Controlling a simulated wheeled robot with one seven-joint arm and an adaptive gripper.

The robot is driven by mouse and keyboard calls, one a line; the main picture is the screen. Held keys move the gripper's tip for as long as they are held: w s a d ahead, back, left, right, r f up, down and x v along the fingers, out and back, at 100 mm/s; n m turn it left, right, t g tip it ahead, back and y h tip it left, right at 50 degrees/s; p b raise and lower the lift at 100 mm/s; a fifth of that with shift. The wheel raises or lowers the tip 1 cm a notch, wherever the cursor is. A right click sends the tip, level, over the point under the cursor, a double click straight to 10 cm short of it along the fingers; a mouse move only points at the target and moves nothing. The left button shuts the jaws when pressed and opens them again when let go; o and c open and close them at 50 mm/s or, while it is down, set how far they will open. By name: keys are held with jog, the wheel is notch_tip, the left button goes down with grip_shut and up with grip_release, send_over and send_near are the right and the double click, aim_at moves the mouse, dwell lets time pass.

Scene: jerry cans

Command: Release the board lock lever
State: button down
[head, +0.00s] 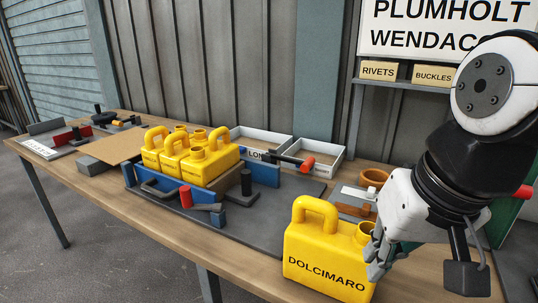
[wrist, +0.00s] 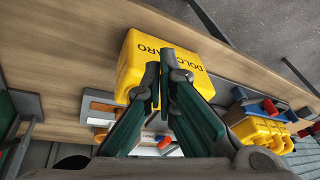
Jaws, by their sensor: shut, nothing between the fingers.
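A blue-walled fixture (head: 160,185) on a dark board (head: 240,226) holds several yellow jerry cans (head: 205,165). A short red-gripped lever (head: 186,195) stands at its front wall. A dark bar with a red end (head: 307,164) reaches out at its back right. I cannot tell which one is the board lock lever. My gripper (head: 376,262) is shut and empty, well right of the fixture and beside a yellow can marked DOLCIMARO (head: 325,258). In the wrist view, the gripper tips (wrist: 164,68) overlap that can (wrist: 140,68); contact cannot be told. The fixture shows at right there.
White bins (head: 262,140) stand behind the fixture. An orange-brown pot (head: 375,178) and a small tray sit behind the DOLCIMARO can. Another station with a red block (head: 78,133) is at the far left. A shelf with labelled boxes (head: 433,74) hangs at right.

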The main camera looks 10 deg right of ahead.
jog(key=w+r+m+y+p, duration=0.1)
jog(key=w+r+m+p, duration=0.2)
jog(key=w+r+p, duration=0.35)
jog(key=w+d+r+m+y, duration=0.1)
jog(key=w+r+m+y, duration=0.15)
jog(key=w+m, duration=0.65)
jog(key=w+d+f+m+t+y, duration=0.1)
jog(key=w+d+f+m, duration=0.2)
jog(key=w, duration=0.5)
jog(key=w+d+f+m+y, duration=0.1)
jog(key=w+d+f+m, duration=0.3)
jog(key=w+f, duration=0.4)
jog(key=w+d+f+m+t+y, duration=0.1)
jog(key=w+d+f+m, duration=0.3)
jog(key=w, duration=0.4)
jog(key=shift+d+f+t+y, duration=0.3)
jog(key=shift+d+f+y, duration=0.15)
jog(key=shift+d+f, duration=0.45)
jog(key=x, duration=1)
jog(key=shift+b, duration=0.3)
jog(key=shift+r, duration=0.1)
